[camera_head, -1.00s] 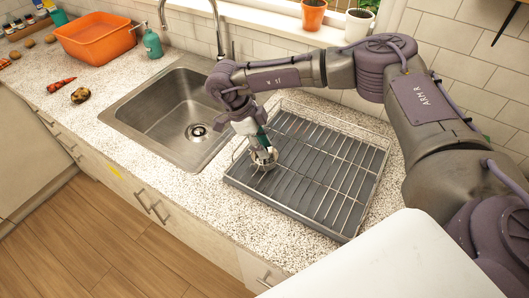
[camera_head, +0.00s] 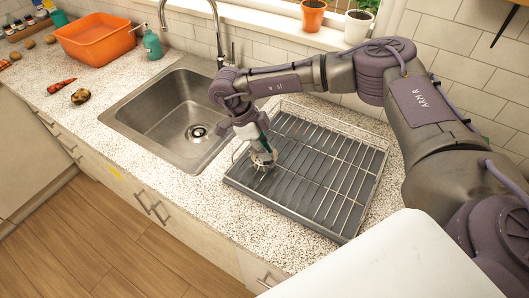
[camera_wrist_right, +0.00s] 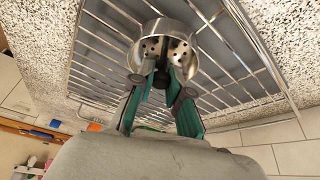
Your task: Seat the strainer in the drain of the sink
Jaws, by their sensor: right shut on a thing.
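The strainer (camera_head: 263,160) is a small round metal basket with holes, at the left part of the dish rack. It also shows in the right wrist view (camera_wrist_right: 178,30). My right gripper (camera_head: 264,149) is shut on the strainer; in the right wrist view its green fingers (camera_wrist_right: 161,84) close on a part at the strainer's middle. I cannot tell whether the strainer touches the rack. The steel sink (camera_head: 168,98) is to the left of the gripper, and its dark round drain (camera_head: 197,132) is in plain view. My left gripper is not in view.
The wire dish rack (camera_head: 325,178) with its dark tray stands right of the sink. The faucet (camera_head: 220,38) rises behind the sink. An orange tub (camera_head: 96,42), a teal soap bottle (camera_head: 152,44), a carrot (camera_head: 61,86) and a potato (camera_head: 80,96) are at the left. Plant pots line the sill.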

